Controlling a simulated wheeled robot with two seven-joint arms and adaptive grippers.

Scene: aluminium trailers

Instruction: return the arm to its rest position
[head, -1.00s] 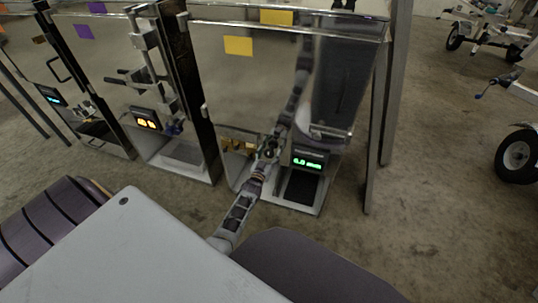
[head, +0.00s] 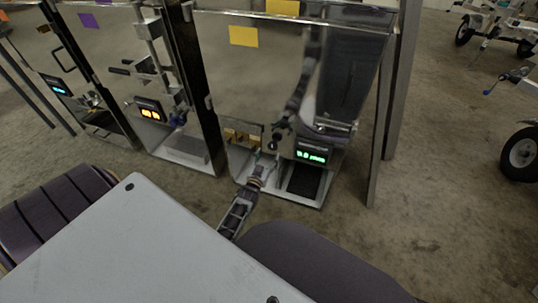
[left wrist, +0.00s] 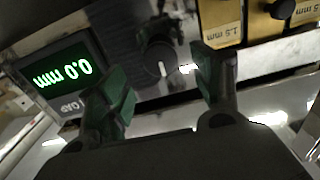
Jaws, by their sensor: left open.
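My left gripper (head: 266,163) is low in front of the rightmost bay of the glossy panelled cabinet. It also shows in the left wrist view (left wrist: 166,82), with its two dark green fingertips apart and nothing between them. Beyond the fingertips is a round dark knob (left wrist: 160,56) with a white mark, which looks clear of both fingers. A green-lit display (head: 311,153) is just right of the gripper; in the left wrist view it appears upside down. My right gripper is not in view.
Brass-coloured blocks with millimetre labels (left wrist: 221,22) sit beside the knob. A glossy panel (head: 250,75) stands above the gripper, and a metal post (head: 379,130) stands right of the bay. Open floor (head: 440,180) lies farther right, with trailer wheels (head: 520,153) at the edge.

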